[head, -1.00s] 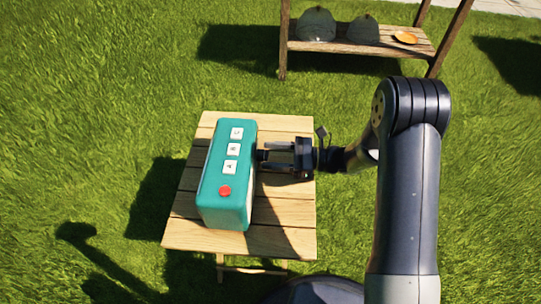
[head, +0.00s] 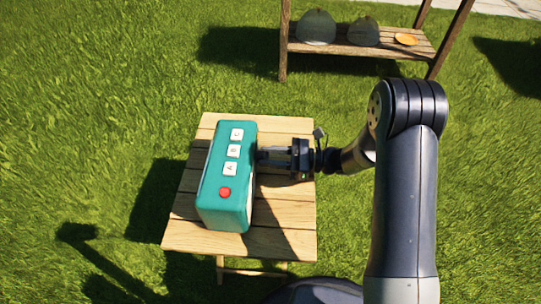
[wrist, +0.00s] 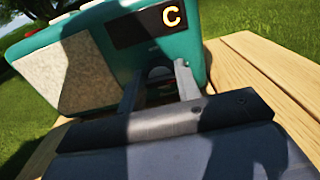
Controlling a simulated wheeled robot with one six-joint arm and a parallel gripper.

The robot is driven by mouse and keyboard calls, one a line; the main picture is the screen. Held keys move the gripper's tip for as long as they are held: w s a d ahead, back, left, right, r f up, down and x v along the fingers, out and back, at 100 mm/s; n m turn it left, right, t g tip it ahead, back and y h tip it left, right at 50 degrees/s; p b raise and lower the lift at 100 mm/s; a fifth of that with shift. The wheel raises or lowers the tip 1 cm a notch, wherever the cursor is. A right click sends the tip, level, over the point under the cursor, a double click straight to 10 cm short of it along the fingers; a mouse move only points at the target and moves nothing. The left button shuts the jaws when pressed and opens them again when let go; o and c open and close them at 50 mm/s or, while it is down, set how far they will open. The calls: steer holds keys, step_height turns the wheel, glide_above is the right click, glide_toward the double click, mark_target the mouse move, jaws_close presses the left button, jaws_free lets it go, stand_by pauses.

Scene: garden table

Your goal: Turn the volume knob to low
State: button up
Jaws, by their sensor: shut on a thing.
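A teal radio (head: 212,205) stands on the wooden table, with white lettered buttons and a red button (head: 225,192) on top. In the wrist view, the radio's front (wrist: 202,42) shows a dark display with a lit letter C (wrist: 171,16) and a pale speaker panel (wrist: 76,72). A dark round knob (wrist: 158,73) sits below the display, partly in shadow. My gripper (head: 261,156) reaches the radio's front from the right. In the wrist view, my gripper's (wrist: 157,80) fingers stand on either side of the knob, shut on it. The knob's marks are not readable.
The slatted table (head: 285,225) has bare room in front of the radio and at the near edge. Grass lies all around.

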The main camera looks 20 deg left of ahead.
steer(key=shift+r+m+p, duration=0.15)
steer(key=shift+m+p, duration=0.25)
steer(key=shift+p, duration=0.2)
steer(key=shift+m, duration=0.3)
steer(key=o, duration=0.9)
steer(key=shift+o, duration=0.2)
steer(key=shift+w+d, duration=0.1)
steer(key=p+v, duration=0.1)
steer(key=v, duration=0.9)
steer(key=shift+w+d, duration=0.1)
steer(key=shift+d, duration=0.15)
